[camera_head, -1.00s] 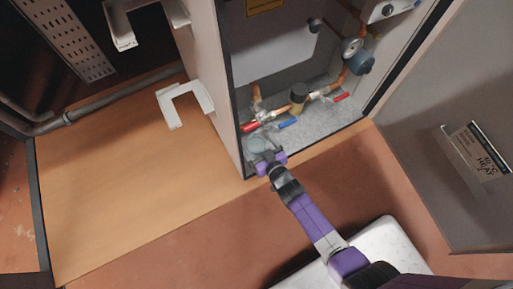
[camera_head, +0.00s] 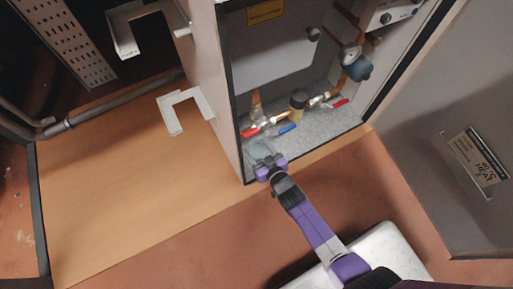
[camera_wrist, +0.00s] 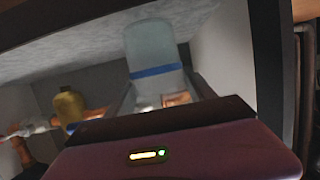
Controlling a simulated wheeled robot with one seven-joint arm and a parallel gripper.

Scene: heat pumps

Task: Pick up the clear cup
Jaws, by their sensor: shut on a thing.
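The clear cup (camera_head: 257,150) is inside the open cabinet, near its lower left front corner. In the wrist view the cup (camera_wrist: 150,45) is translucent, with a blue band around it. My gripper (camera_head: 266,162) reaches in over the cabinet's front edge and is shut on the cup. In the wrist view the cup stands out beyond the gripper body, between the fingers. Its part nearest the gripper is partly hidden. I cannot tell whether the cup touches the cabinet floor.
The cabinet's left wall (camera_head: 207,85) is close beside the cup. Pipes with a red valve handle (camera_head: 250,132) and a blue valve handle (camera_head: 287,128) lie just behind it. The open door (camera_head: 440,130) stands at the right. The floor in front is mostly clear.

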